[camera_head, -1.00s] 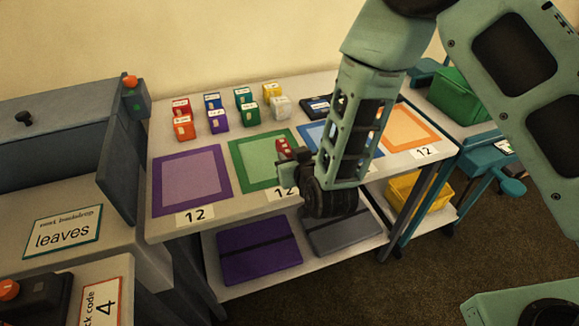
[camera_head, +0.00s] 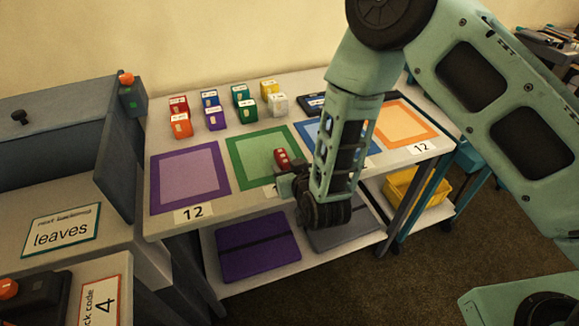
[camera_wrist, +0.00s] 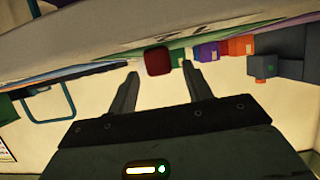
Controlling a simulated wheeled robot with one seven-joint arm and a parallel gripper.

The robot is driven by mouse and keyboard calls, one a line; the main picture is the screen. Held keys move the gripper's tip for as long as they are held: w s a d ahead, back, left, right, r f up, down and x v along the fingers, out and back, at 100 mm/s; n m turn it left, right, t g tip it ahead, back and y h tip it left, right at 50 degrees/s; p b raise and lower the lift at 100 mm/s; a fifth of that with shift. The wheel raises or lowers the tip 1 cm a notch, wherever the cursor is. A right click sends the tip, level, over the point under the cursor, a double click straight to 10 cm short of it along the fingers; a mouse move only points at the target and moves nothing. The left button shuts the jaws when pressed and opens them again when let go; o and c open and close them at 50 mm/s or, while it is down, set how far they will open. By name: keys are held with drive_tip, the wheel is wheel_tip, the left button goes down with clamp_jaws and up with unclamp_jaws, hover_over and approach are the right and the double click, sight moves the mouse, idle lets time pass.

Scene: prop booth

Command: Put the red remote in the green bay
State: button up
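The red remote (camera_head: 283,159) shows in the head view over the front right part of the green bay (camera_head: 235,150), a green-bordered square on the table. My gripper (camera_head: 287,182) is low at the table's front, just in front of the remote. In the wrist view, which looks upside down, the two fingers of my gripper (camera_wrist: 159,72) are spread apart. The remote (camera_wrist: 158,61) shows between or just beyond their tips, with a gap on each side. I cannot tell whether it rests on the bay.
A purple bay (camera_head: 154,182) lies left, a blue bay (camera_head: 309,126) partly behind my arm, and an orange bay (camera_head: 428,132) right. Several small coloured boxes (camera_head: 212,120) stand at the back. A dark flat item (camera_head: 312,101) lies behind the blue bay. A grey cabinet (camera_head: 50,145) stands left.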

drive_tip(key=shift+r, duration=0.3)
drive_tip(key=s+r+n+g+y+b, duration=0.1)
drive_tip(key=s+r+g, duration=0.35)
drive_tip(key=s, duration=0.45)
drive_tip(key=s+r+n+g+b, duration=0.1)
drive_tip(key=s+r+g, duration=0.3)
drive_tip(key=s+r, duration=0.3)
drive_tip(key=s+d+r+n+g+h, duration=0.2)
drive_tip(key=s+d+r+g+h, duration=0.2)
drive_tip(key=s+d, duration=0.6)
drive_tip(key=s+r, duration=0.2)
drive_tip(key=s, duration=0.1)
drive_tip(key=shift+r, duration=0.15)
drive_tip(key=shift+d+g, duration=0.1)
drive_tip(key=shift+g, duration=0.15)
